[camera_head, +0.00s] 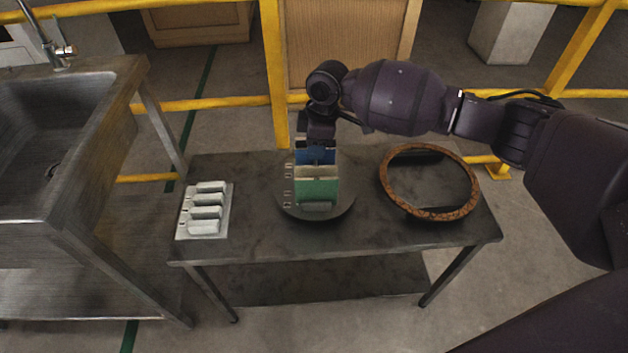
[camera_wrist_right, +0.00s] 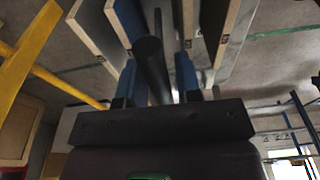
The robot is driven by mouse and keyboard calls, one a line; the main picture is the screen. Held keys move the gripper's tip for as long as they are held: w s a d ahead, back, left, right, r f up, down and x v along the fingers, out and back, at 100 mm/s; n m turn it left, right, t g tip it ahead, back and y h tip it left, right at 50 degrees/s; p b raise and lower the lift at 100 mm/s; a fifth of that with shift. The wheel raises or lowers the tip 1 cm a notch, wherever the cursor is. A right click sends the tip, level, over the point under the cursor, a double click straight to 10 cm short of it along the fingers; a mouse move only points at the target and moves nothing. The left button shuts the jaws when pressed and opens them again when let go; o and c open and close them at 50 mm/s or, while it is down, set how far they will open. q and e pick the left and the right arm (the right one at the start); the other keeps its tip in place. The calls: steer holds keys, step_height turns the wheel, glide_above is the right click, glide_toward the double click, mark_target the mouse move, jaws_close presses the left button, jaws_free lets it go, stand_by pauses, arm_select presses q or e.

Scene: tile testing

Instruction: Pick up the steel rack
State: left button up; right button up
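The steel rack (camera_head: 289,192) stands on a round grey disc on the table and holds upright tiles, including a green tile (camera_head: 317,190), a cream one and a blue one. Much of its frame is hidden by the tiles and my arm. My right gripper (camera_head: 316,146) points down at the rack's far part. In the right wrist view, its two blue fingers (camera_wrist_right: 155,82) are apart, with a dark bar (camera_wrist_right: 152,55) running between them and visible gaps beside it. Tile edges (camera_wrist_right: 95,30) stand on both sides of the fingers. My left gripper is out of view.
The rack's disc (camera_head: 341,206) sits mid-table. A cork-like ring (camera_head: 391,193) lies at the right of the dark table (camera_head: 260,246). A pale tray (camera_head: 181,233) with several light blocks is at the left. A steel sink (camera_head: 120,85) stands further left, and yellow rails (camera_head: 272,70) run behind.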

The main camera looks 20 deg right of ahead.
steer(key=shift+a+f, duration=0.1)
steer(key=shift+f, duration=0.65)
steer(key=shift+r, duration=0.15)
jaws_close()
steer(key=shift+w+r, duration=0.1)
